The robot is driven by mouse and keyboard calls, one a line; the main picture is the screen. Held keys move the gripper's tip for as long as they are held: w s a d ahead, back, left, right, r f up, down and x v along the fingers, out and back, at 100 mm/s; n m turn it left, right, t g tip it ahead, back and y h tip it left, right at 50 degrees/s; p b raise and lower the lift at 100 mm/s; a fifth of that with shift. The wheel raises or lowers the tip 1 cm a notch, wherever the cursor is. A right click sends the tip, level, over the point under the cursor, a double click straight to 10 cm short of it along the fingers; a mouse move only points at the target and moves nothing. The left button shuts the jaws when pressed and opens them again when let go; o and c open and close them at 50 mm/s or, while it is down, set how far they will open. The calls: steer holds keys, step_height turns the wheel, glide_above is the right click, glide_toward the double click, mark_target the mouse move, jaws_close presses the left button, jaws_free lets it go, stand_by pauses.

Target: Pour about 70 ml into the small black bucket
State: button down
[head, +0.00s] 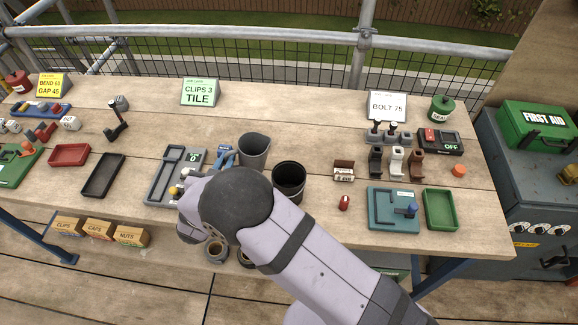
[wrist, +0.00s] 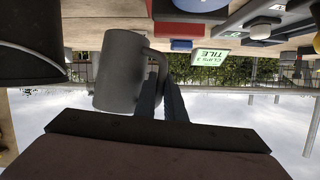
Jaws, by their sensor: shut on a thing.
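A grey jug (head: 252,153) is left of and slightly behind the small black bucket (head: 289,190) in the head view. The jug stands roughly upright with its mouth up; what it holds is not visible. In the wrist view, which is upside down, my gripper (wrist: 161,88) is shut on the handle of the jug (wrist: 117,75). The bucket (wrist: 28,62) appears at the left edge there, apart from the jug. My arm hides the gripper in the head view. I cannot tell whether the jug touches the table.
A grey tray with a scale-like display (head: 193,158) and a blue item (head: 224,156) lie left of the jug. A label holder (head: 344,171) and small red object (head: 344,203) are right of the bucket. A "CLIPS 3 TILE" sign (head: 201,92) stands behind, with bare table before it.

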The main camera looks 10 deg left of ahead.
steer(key=shift+w+a+r+n+g+p, duration=0.15)
steer(key=shift+a+n+g+p, duration=0.3)
steer(key=shift+p, duration=0.65)
steer(key=shift+h, duration=0.4)
steer(key=shift+w, duration=0.15)
